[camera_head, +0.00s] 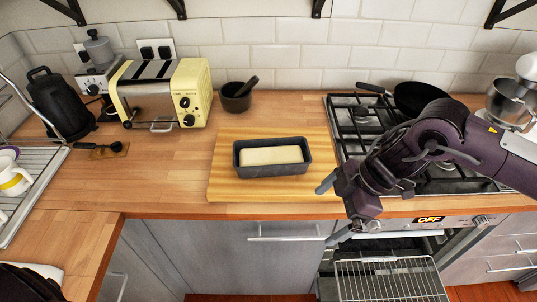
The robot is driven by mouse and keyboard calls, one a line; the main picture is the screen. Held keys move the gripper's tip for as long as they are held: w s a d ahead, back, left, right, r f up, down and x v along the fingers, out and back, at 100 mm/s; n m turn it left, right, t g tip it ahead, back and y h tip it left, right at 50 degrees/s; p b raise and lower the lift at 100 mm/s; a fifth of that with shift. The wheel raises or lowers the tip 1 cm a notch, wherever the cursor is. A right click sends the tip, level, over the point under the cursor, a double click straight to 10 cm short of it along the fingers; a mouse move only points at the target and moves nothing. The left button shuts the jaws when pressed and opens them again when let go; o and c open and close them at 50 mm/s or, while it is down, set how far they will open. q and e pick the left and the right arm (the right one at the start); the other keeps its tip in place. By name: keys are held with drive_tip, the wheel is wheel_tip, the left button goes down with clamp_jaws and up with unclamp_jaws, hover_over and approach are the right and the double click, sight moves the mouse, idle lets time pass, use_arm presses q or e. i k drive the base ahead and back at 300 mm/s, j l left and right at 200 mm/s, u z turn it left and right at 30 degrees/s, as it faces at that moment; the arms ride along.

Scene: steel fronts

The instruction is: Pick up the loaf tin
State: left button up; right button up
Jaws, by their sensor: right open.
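The loaf tin (236,160) is dark grey and rectangular, with a pale yellow filling or loaf inside. It sits upright on a wooden cutting board (228,188) in the middle of the counter. My right gripper (334,212) is open and empty at the counter's front edge, right of the tin and apart from it. Its two fingers point left, one above the other in the picture. My left gripper is not in view.
A gas hob (352,128) with a black frying pan (420,97) lies right of the board. Below it the oven is open with a wire rack (388,280) showing. A yellow toaster (190,88) and a dark mortar (234,101) stand behind.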

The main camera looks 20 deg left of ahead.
sight(283, 156)
drive_tip(key=i+j, duration=0.7)
drive_tip(key=j, duration=0.2)
